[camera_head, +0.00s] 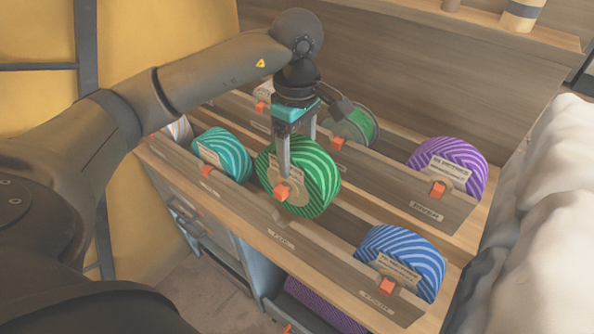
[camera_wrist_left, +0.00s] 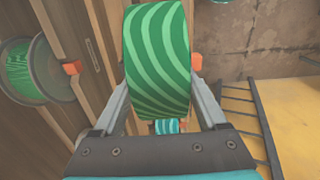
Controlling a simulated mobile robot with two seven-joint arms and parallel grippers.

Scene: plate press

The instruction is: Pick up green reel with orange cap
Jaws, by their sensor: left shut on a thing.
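The green reel (camera_head: 318,172) has light and dark green stripes, a label on its face and an orange cap (camera_head: 282,192). My left gripper (camera_head: 290,165) comes down on it from above and is shut on it, one finger on each face. In the left wrist view the striped green reel (camera_wrist_left: 157,60) fills the space between the two fingers of the left gripper (camera_wrist_left: 157,95), with a bit of orange cap (camera_wrist_left: 197,62) beside it. The reel overlaps the front rack's edge in the head view; I cannot tell whether it touches the rack. My right gripper is not seen.
The front rack (camera_head: 330,255) also holds a teal reel (camera_head: 228,150) at left and a blue reel (camera_head: 410,255) at right. The row behind holds a purple reel (camera_head: 455,160) and another green reel (camera_head: 362,125). White fabric (camera_head: 545,210) lies at the right.

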